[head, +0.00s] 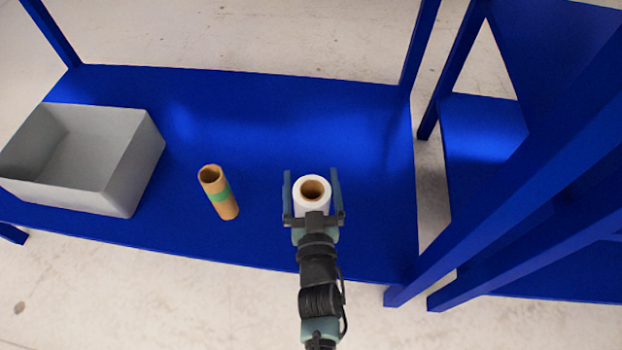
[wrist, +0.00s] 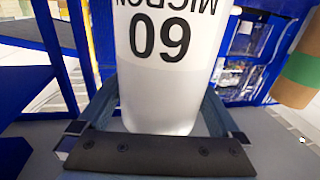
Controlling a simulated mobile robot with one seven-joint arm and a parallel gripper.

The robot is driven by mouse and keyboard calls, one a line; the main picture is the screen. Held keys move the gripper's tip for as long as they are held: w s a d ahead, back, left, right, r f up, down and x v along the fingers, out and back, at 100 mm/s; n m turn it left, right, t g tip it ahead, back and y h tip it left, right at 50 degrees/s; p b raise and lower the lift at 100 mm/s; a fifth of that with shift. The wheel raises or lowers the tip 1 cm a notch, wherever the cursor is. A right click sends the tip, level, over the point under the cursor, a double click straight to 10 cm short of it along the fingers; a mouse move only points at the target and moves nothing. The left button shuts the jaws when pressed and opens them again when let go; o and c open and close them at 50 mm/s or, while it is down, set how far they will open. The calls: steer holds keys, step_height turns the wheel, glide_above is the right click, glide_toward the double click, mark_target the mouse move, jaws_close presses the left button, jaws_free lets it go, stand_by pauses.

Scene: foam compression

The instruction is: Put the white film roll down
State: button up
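The white film roll (head: 301,183), with a brown core, is upright between the two fingers of my gripper (head: 313,175) at the right of the blue table (head: 370,130). Narrow gaps show between the roll and the fingers in the head view, so my gripper looks open around it. In the wrist view the roll (wrist: 160,85) fills the middle, with "60" and "MICRON" upside down, between the fingers (wrist: 160,95). Its base is hidden in the head view, and I cannot tell whether it touches the table.
A brown cardboard tube with a green band (head: 226,208) stands left of the roll. A grey open box (head: 100,195) is at the table's left. Blue posts and another blue table (head: 485,125) are to the right. The table behind the roll is clear.

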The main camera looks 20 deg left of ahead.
steer(key=shift+r, duration=0.3)
steer(key=shift+s+d+p, duration=0.35)
steer(key=shift+s+p, duration=0.1)
steer(key=shift+p, duration=0.05)
steer(key=p+v, duration=0.4)
steer(key=v, duration=0.7)
steer(key=shift+a, duration=0.1)
